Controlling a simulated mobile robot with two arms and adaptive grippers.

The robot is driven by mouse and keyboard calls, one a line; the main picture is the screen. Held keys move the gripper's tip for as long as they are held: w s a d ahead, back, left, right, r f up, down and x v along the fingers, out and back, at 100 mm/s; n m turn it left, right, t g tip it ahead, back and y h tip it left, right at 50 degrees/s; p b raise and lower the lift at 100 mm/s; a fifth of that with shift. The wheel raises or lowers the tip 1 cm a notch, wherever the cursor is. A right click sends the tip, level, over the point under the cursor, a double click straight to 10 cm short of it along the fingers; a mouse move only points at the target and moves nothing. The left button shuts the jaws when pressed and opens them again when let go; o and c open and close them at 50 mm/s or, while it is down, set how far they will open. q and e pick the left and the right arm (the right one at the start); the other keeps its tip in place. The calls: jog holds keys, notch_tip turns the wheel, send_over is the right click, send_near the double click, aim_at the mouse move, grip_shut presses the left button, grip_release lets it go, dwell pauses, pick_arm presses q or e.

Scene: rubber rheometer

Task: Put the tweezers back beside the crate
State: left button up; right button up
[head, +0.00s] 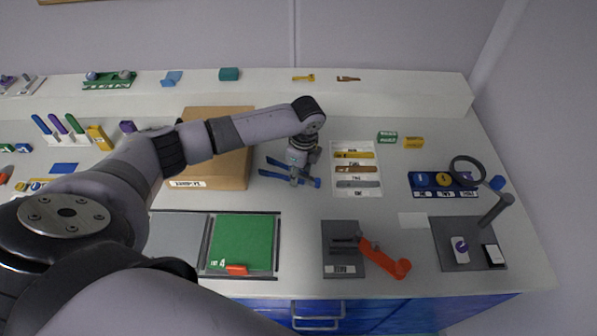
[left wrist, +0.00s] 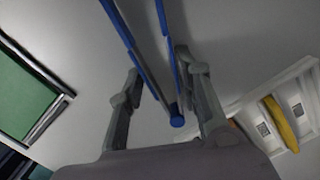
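The blue tweezers (head: 274,173) are just right of the cardboard crate (head: 219,149) in the head view, their two legs spread towards it. I cannot tell whether they touch the table. My left gripper (head: 303,181) points down over their joined end. In the left wrist view the tweezers (left wrist: 150,75) run between the two fingers of my left gripper (left wrist: 158,62). The fingertips stand apart, close to the outer sides of the legs. Whether they press on them is not clear. My right gripper is not in view.
A white tool board (head: 372,189) with several coloured tools lies right of the tweezers. A green mat (head: 241,243) in a dark frame is in front of the crate. Bare table lies between these.

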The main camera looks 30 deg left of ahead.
pick_arm(q)
jog(key=shift+o, duration=1.2)
notch_tip(320, 180, up, 12)
jog(key=d+b, duration=0.1)
jog(key=shift+r, duration=0.15)
jog(key=shift+d, duration=0.1)
